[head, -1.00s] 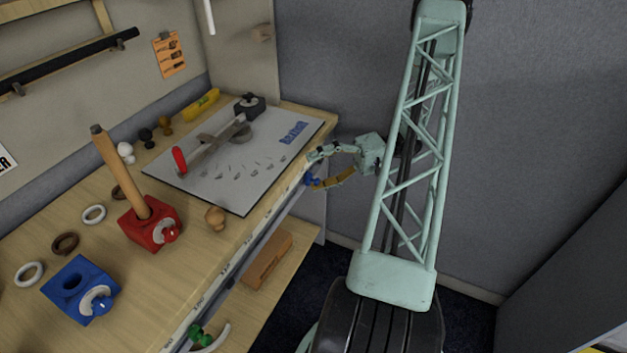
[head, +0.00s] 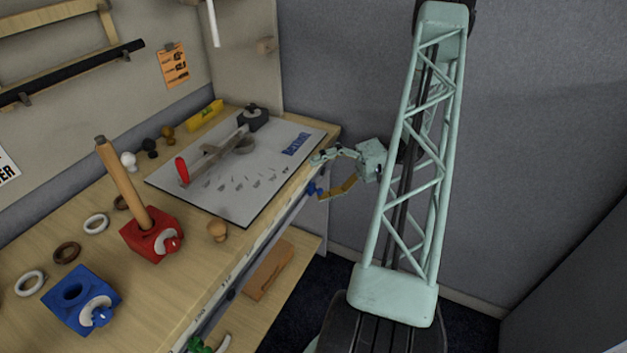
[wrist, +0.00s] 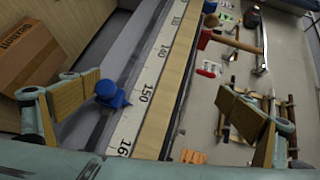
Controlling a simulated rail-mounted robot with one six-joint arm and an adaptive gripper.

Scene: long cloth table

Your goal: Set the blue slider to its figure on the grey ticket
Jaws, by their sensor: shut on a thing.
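The blue slider (head: 313,188) sits on the rail along the table's front edge, near its far end. In the wrist view the slider's blue knob (wrist: 110,92) is beside the white scale (wrist: 147,88), close to the 150 mark. The left finger pad is close against the knob in the wrist view; the contact on the other side is hard to make out. I cannot make out a grey ticket; an orange ticket (head: 173,66) hangs on the back panel.
A green slider (head: 203,346) is lower on the same rail. A board (head: 225,200) with a red-handled lever lies on the table. A red block (head: 150,240) with a wooden post and a blue block (head: 75,312) stand nearer. A cardboard box (wrist: 30,55) lies below the rail.

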